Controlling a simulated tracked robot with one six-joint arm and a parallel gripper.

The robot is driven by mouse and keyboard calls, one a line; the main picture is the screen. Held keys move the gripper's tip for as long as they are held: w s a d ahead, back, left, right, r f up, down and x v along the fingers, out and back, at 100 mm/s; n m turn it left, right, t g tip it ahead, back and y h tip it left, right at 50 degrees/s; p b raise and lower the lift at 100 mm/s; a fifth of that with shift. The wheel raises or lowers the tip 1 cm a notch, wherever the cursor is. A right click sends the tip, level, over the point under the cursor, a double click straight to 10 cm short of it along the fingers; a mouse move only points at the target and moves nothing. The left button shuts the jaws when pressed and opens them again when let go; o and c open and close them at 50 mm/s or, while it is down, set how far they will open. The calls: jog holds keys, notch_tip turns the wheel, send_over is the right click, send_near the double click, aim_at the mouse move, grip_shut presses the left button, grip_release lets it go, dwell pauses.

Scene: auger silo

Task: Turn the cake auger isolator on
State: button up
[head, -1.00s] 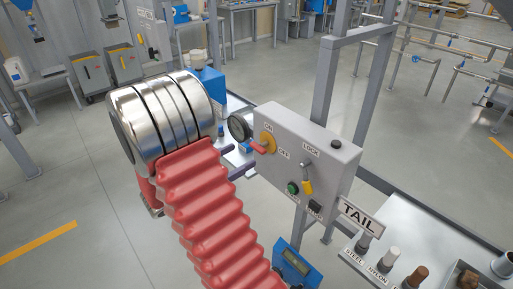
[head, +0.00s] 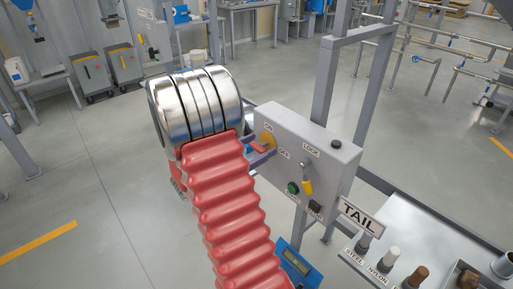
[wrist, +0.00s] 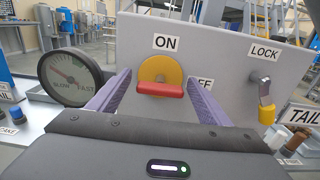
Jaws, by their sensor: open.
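The isolator is a yellow disc with a red bar handle (wrist: 160,89) on a grey control box (head: 325,160). The bar lies level, below the ON label (wrist: 165,43); the OFF label is partly hidden by my right finger. In the head view the yellow disc (head: 266,139) shows just past my arm. My gripper (wrist: 159,80) is open, with one purple finger on each side of the handle and gaps between. A yellow padlock (wrist: 266,110) hangs at the LOCK label, right of the handle.
A SLOW–FAST dial (wrist: 75,76) stands left of my fingers. The box carries a green button (head: 293,188) and a black switch (head: 315,206). A TAIL sign (head: 360,216) and a tray of labelled pegs (head: 392,254) are at the right. A grey post (head: 325,80) rises behind.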

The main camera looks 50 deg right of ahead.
jog(key=shift+c, duration=0.4)
jog(key=c, duration=0.9)
jog(key=shift+a, duration=0.15)
jog(key=shift+c, duration=0.3)
